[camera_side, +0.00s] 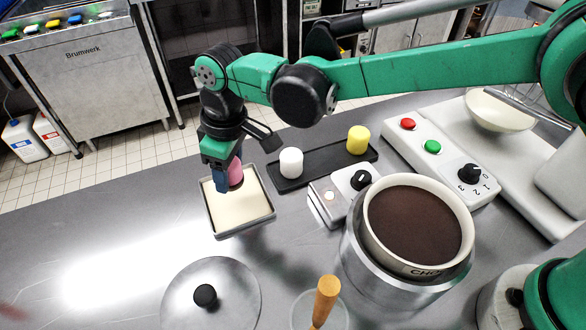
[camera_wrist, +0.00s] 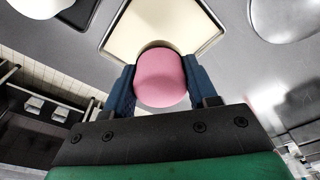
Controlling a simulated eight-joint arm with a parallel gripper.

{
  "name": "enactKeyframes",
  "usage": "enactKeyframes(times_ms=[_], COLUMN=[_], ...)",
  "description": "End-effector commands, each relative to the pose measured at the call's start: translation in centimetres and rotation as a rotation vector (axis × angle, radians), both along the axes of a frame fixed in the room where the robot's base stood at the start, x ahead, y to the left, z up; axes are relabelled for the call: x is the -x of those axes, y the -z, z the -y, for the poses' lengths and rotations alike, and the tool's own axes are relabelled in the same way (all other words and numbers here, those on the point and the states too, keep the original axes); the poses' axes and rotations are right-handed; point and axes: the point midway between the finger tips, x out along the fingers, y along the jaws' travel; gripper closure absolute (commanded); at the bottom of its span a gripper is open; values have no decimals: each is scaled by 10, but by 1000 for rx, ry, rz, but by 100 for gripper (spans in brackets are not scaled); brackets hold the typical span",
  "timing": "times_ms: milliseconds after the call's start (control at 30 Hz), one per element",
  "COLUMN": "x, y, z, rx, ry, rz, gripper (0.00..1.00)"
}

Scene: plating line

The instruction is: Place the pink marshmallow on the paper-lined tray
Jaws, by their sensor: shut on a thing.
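The pink marshmallow (camera_side: 235,172) is between the blue fingers of my gripper (camera_side: 229,178), which is shut on it. In the wrist view the marshmallow (camera_wrist: 160,78) fills the gap between the two fingers (camera_wrist: 160,88). The paper-lined tray (camera_side: 245,227) is a shallow grey square tray with cream paper. The marshmallow and fingertips appear over its upper part in the side view. The tray (camera_wrist: 207,45) also shows beyond the marshmallow in the wrist view. I cannot tell whether the marshmallow touches the paper.
A dark tray (camera_side: 322,174) holds a white marshmallow (camera_side: 291,162) and a yellow one (camera_side: 358,139). A chocolate pot (camera_side: 418,225), a control box (camera_side: 440,150) and a white bowl (camera_side: 500,112) stand to the right. A lid (camera_side: 230,285) and a wooden-handled tool (camera_side: 325,298) are in front.

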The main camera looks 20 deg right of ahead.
Motion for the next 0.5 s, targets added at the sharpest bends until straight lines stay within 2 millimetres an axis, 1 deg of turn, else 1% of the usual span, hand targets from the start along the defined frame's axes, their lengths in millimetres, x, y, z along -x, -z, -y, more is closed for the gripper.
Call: enactKeyframes(times_ms=[67, 200, 300, 500], x=[0, 0, 0, 0], y=[8, 30, 39, 40], z=[0, 0, 0, 0], rx=[0, 0, 0, 0], ry=[0, 0, 0, 0], rz=[0, 0, 0, 0], gripper=[65, 65, 65, 65])
